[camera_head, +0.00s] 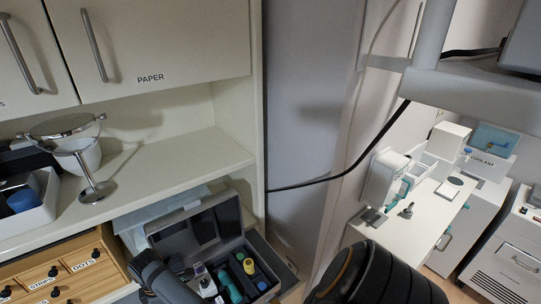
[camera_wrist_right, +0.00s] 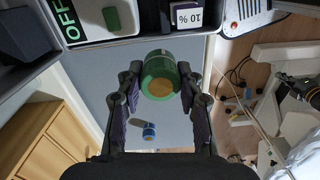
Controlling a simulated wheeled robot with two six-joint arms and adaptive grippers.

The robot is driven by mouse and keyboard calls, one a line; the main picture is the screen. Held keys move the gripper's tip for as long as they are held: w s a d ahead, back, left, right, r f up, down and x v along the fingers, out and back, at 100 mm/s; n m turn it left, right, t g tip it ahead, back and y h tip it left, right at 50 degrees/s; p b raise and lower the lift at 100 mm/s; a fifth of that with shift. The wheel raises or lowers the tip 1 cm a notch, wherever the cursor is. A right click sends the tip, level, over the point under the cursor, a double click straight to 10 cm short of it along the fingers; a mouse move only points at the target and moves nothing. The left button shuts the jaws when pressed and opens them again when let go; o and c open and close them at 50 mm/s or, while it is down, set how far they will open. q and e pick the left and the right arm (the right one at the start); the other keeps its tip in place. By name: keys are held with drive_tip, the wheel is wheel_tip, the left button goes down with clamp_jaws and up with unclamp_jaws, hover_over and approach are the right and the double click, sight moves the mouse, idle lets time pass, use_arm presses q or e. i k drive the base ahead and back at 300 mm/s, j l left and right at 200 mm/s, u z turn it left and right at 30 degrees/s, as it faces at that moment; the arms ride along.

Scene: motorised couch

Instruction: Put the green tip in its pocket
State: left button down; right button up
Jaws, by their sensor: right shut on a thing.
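In the right wrist view my right gripper (camera_wrist_right: 158,84) is shut on a short green cylinder with a tan end face, which looks like the green tip (camera_wrist_right: 160,76). It is held between the fingers, its tan end facing the camera. In the head view an open grey case (camera_head: 176,238) holds a teal piece (camera_head: 229,286), a yellow-topped piece (camera_head: 249,266) and a white piece (camera_head: 204,281). I cannot tell which pocket belongs to the tip. My right gripper is not seen in the head view, and no left gripper fingertips show.
Wooden drawers (camera_head: 63,272) stand left of the case, below a shelf with a round mirror (camera_head: 61,127). A dark cable (camera_head: 345,170) crosses the middle. In the wrist view a white panel with an OFF label (camera_wrist_right: 66,17) is close above the held piece; a blue piece (camera_wrist_right: 149,132) lies below.

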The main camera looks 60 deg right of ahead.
sight(240, 258)
drive_tip(key=k+z, duration=0.15)
drive_tip(key=z, duration=0.6)
drive_tip(key=i+l, duration=0.35)
drive_tip(key=i, duration=0.25)
